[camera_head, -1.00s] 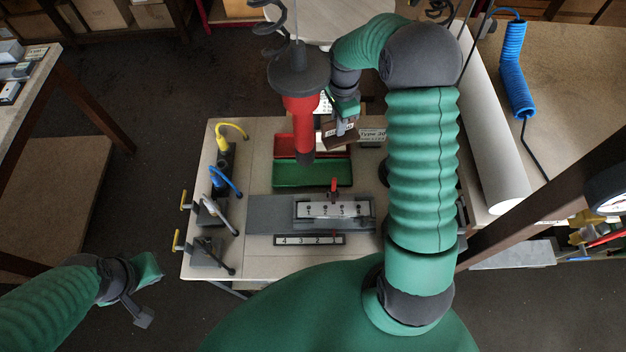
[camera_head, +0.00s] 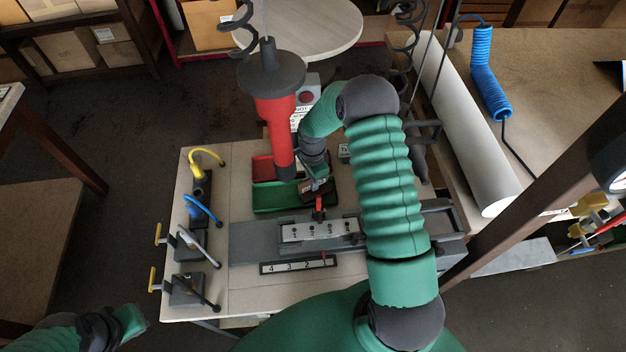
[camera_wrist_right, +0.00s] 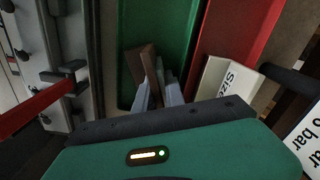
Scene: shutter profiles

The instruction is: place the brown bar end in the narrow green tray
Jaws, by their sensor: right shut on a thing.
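My right gripper (camera_wrist_right: 160,88) is shut on the brown bar end (camera_wrist_right: 137,68), which sticks out past the fingertips in the right wrist view. The narrow green tray (camera_wrist_right: 177,18) lies under the fingers and bar there; I cannot tell whether the bar touches its floor. In the head view the right gripper (camera_head: 319,186) is at the right end of the green tray (camera_head: 270,201), behind the clamp fixture. The arm and hanging red tool partly hide this area. My left gripper (camera_head: 108,332) is at the lower left edge, its fingers unclear.
A red tray (camera_head: 262,168) adjoins the green one. A hanging red tool (camera_head: 275,125) blocks part of the view. A grey fixture with a numbered plate (camera_head: 318,231) and a red lever stands in front. Hoses and toggle clamps (camera_head: 188,246) line the left table side.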

